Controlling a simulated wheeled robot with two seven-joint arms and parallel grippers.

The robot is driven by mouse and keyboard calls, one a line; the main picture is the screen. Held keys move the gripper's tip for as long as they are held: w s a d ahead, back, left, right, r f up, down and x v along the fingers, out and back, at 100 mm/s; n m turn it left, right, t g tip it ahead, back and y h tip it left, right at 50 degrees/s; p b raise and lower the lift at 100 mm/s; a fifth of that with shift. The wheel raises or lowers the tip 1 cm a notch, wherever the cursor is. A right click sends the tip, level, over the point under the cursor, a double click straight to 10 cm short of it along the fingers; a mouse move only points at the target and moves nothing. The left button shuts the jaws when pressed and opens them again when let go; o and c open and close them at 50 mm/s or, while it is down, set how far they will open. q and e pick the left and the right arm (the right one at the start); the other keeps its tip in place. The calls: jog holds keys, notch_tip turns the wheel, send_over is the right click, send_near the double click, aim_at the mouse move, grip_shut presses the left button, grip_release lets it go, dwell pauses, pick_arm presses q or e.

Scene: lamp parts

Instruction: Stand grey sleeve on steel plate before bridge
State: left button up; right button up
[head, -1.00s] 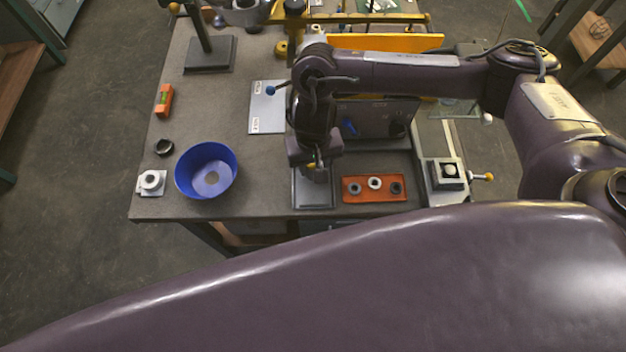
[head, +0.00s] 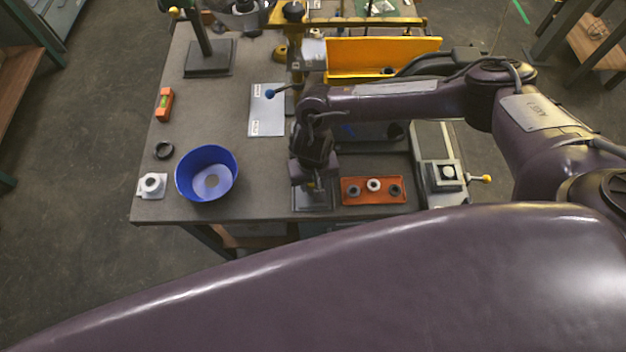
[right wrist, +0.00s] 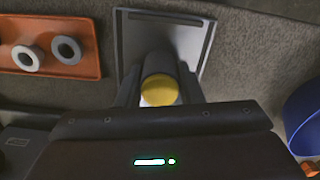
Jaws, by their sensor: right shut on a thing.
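My right gripper (head: 314,189) is low over a grey metal plate (head: 312,208) at the front edge of the bench. In the right wrist view the gripper (right wrist: 160,92) is shut on a small round piece with a yellow top (right wrist: 159,88) and a pale side. I cannot tell if this is the grey sleeve. The plate (right wrist: 133,40) lies beneath the fingers; whether the held piece touches it is hidden. I cannot tell which thing is the bridge. My left gripper is not in view.
An orange tray (head: 373,200) with three rings lies right of the plate. A blue bowl (head: 190,190), a white block (head: 151,191) and a dark ring (head: 163,150) stand left. A labelled sheet (head: 266,112) lies behind. The bench is clear between bowl and plate.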

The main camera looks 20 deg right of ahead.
jog(key=o, duration=1)
jog(key=shift+c, duration=0.2)
notch_tip(320, 180, up, 11)
jog(key=shift+w+f, duration=0.1)
jog(key=shift+r, duration=0.75)
